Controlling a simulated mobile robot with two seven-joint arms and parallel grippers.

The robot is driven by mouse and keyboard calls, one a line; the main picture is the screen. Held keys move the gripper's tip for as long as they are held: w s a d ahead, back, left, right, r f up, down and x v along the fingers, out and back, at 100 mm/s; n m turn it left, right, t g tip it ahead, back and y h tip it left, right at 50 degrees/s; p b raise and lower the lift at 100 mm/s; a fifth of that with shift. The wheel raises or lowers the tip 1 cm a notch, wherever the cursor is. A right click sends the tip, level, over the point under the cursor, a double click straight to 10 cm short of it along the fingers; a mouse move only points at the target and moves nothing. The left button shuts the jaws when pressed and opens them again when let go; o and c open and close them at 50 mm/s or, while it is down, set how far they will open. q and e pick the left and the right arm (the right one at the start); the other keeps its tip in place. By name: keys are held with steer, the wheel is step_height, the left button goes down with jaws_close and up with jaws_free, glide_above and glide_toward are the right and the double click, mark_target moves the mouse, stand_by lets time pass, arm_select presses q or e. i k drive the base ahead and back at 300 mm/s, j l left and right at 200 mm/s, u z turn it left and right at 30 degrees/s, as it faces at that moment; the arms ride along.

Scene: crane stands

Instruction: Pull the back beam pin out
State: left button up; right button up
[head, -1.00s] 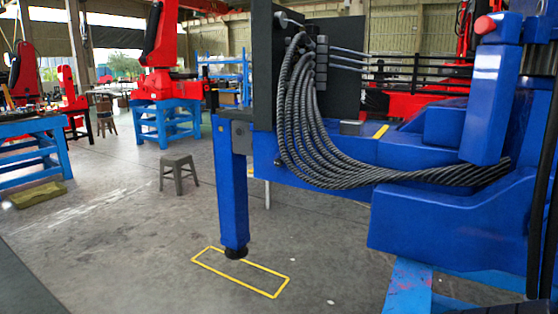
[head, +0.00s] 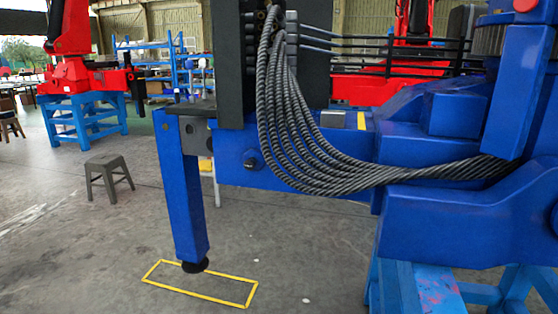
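A blue crane beam (head: 230,170) runs across the middle of the head view. A blue outrigger leg (head: 182,205) hangs from its left end, with a black foot at the bottom. A grey bracket (head: 196,135) sits where the leg meets the beam. A small dark round piece (head: 251,160) sticks out of the beam's side face; it may be a pin, but I cannot tell for certain. Thick grey hoses (head: 300,150) hang in front of the beam and hide part of it. Neither of my grippers is in view.
A yellow floor rectangle (head: 230,301) lies beneath the leg. A grey stool (head: 108,175) stands at the left. A light blue stand (head: 400,285) supports the crane body at the right. The concrete floor in the left foreground is clear.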

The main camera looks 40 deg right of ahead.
mark_target(249, 165)
steer(key=i+l+z, duration=0.1)
steer(key=i+z, duration=0.25)
steer(key=z, duration=0.15)
steer(key=i+z, duration=0.35)
steer(key=z, duration=0.15)
